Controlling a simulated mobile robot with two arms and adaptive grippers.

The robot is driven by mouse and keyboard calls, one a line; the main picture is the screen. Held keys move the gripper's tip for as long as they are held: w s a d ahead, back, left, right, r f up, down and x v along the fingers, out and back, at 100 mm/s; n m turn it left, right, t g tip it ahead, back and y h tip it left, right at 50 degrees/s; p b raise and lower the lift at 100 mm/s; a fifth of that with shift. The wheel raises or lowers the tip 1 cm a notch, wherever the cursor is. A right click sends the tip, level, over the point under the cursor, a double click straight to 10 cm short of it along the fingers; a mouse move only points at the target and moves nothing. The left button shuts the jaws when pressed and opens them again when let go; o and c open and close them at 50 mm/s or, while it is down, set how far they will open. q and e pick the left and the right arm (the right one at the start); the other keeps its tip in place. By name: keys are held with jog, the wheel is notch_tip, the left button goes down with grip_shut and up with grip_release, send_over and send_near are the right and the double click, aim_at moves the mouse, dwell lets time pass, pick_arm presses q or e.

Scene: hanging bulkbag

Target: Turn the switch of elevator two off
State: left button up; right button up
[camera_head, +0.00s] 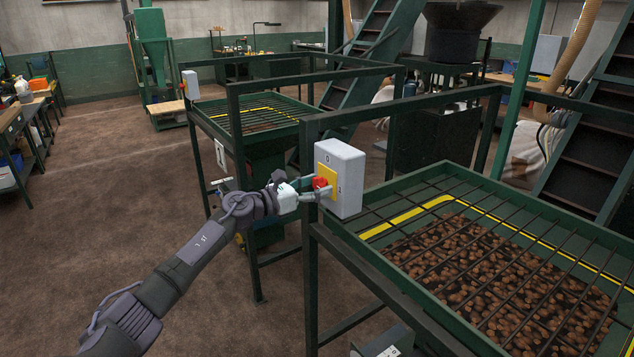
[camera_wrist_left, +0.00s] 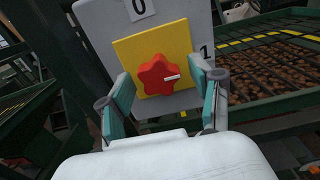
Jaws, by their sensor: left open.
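A grey switch box (camera_head: 340,178) is fixed to the dark green frame of the near hopper. On its front is a yellow plate with a red star-shaped knob (camera_head: 320,184). In the left wrist view the red knob (camera_wrist_left: 158,75) has a white mark pointing right, towards the label 1 (camera_wrist_left: 204,50); the label 0 (camera_wrist_left: 139,8) is at the top. My left gripper (camera_head: 312,187) is open at the knob, and in the wrist view its teal fingers (camera_wrist_left: 166,92) stand on either side of it, seemingly apart from it. My right gripper is not in view.
The near hopper's grate (camera_head: 480,205), with brown lumps below, lies right of the box. A farther hopper (camera_head: 245,112) has a similar grey box (camera_head: 191,85) on its frame. Frame posts and rails are close to my left arm. Brown floor is open at the left.

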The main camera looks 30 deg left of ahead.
pick_arm(q)
jog(key=shift+w, duration=0.1)
jog(key=shift+c, duration=0.2)
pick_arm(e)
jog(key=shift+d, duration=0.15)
pick_arm(q)
jog(key=c, duration=1.1)
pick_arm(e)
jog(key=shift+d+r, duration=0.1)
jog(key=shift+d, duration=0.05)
